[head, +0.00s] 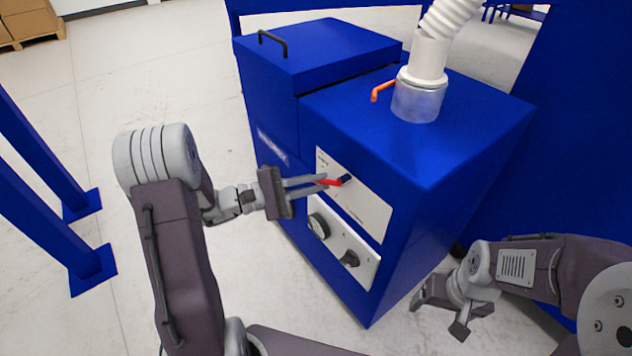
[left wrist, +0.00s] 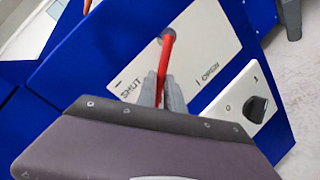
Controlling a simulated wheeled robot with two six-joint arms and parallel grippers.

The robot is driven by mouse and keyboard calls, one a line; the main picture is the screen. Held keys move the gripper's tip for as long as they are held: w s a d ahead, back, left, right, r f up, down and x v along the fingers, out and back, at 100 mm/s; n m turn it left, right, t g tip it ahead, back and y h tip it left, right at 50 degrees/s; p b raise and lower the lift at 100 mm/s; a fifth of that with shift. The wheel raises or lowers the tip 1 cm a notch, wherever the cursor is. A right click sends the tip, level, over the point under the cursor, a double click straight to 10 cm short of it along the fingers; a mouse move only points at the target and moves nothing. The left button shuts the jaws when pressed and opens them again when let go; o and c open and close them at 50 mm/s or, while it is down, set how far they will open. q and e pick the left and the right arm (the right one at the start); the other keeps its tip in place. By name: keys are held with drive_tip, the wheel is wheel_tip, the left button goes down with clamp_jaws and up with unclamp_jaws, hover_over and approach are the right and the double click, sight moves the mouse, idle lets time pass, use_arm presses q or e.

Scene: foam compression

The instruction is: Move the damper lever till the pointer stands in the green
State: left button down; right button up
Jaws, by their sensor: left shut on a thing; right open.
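The red damper lever (head: 331,183) sits on a white plate (head: 365,208) on the blue machine's front. In the left wrist view, the lever (left wrist: 166,55) stands between the words SHUT and OPEN on its plate. My left gripper (head: 318,181) is shut on the lever; its fingers also show in the left wrist view (left wrist: 161,92). My right gripper (head: 439,316) is open and empty, low to the right of the machine.
A clear pipe collar (head: 417,101) with an orange handle (head: 383,90) and white hose stands on top of the blue machine (head: 440,150). Blue posts (head: 85,262) stand at the left; floor is clear between.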

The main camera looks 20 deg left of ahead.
use_arm(q)
drive_tip(key=shift+f, duration=0.1)
idle(0.6)
drive_tip(key=shift+s+d+f+n+t+h+p, duration=0.2)
drive_tip(key=shift+s+d+f+n+t+p, duration=0.15)
drive_tip(key=shift+n, duration=0.7)
drive_tip(key=shift+s+d+f+n+t+h+p, duration=0.25)
drive_tip(key=shift+d+f+n+p, duration=0.15)
drive_tip(key=shift+n, duration=0.7)
drive_tip(key=shift+s+d+f+n+t+h+p, duration=0.15)
drive_tip(key=shift+s+d+f+n+t+p, duration=0.2)
drive_tip(key=shift+n, duration=0.7)
drive_tip(key=shift+w+f, duration=0.1)
drive_tip(key=c, duration=1.5)
unclamp_jaws()
drive_tip(key=shift+o, duration=0.2)
drive_tip(key=shift+a, duration=0.1)
